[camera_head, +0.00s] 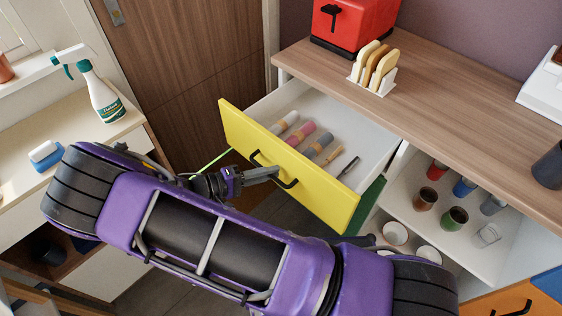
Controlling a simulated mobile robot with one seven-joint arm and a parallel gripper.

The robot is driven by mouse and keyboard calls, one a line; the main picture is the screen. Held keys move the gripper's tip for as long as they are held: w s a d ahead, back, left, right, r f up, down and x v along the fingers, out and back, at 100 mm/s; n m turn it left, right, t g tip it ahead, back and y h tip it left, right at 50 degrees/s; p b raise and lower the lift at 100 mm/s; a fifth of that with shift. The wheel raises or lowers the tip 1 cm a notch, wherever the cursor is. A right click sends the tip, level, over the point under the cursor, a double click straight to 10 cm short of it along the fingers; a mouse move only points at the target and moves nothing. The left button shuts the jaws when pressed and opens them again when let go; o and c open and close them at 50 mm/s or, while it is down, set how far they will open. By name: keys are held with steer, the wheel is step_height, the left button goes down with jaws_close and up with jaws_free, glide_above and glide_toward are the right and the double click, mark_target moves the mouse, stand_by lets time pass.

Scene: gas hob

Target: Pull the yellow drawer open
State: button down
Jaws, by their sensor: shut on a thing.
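The yellow drawer (325,188) stands pulled out from the cabinet under the wooden counter, with its white inside showing. Several rolled or cylindrical items and a dark pen-like item lie in it. Its dark bar handle (290,184) is on the yellow front. My gripper (272,173) is at the handle and shut on it. My purple and black arm crosses the lower part of the view and hides the floor and part of the cabinet below the drawer.
A red toaster (352,22) and a toast rack (372,72) stand on the counter (460,90). An open shelf (455,228) with several cups is right of the drawer. A spray bottle (103,98) and a blue-white brush or sponge (46,155) stand on the left counter.

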steer(key=shift+s+a, duration=0.5)
steer(key=shift+a, duration=0.05)
steer(key=c, duration=1.2)
jaws_free()
steer(key=shift+o, duration=0.2)
steer(key=shift+a, duration=0.1)
steer(key=v, duration=1.7)
steer(key=shift+r, duration=0.1)
